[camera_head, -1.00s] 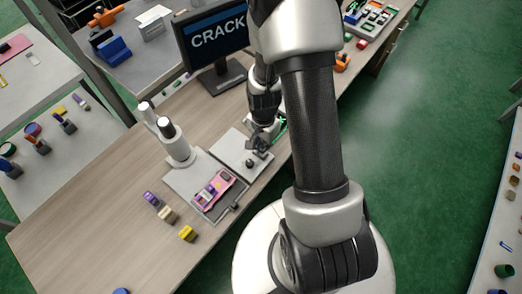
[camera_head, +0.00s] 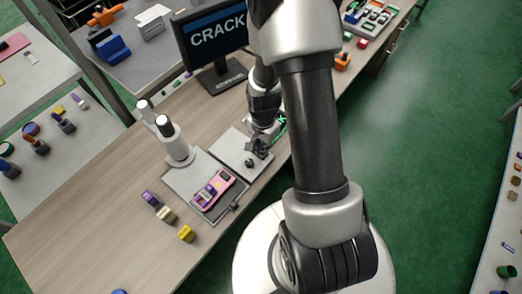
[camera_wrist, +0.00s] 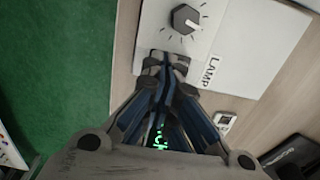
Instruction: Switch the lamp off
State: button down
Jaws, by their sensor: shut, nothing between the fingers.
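The lamp control is a dark round knob (camera_wrist: 186,19) with a pale pointer line, on a white plate (camera_wrist: 262,45) labelled LAMP. Tick marks ring the knob. In the head view the knob (camera_head: 249,162) is a small dark spot on the pale plate (camera_head: 229,148). My gripper (camera_wrist: 164,58) is shut and empty. In the wrist view its fingertips lie over the plate just below the knob, apart from it in the picture. In the head view my gripper (camera_head: 262,152) is beside the knob, on its upper right.
A microscope-like white device (camera_head: 176,143) and a pink device (camera_head: 213,188) on a grey plate stand left of the knob. A monitor (camera_head: 215,45) reading CRACK is behind. Small purple, beige and yellow blocks (camera_head: 186,234) lie in front. The table's left part is clear.

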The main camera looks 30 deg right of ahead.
jog(key=shift+f, duration=0.35)
jog(key=shift+r, duration=0.1)
jog(key=shift+r+p, duration=2.5)
jog(key=shift+r, duration=0.95)
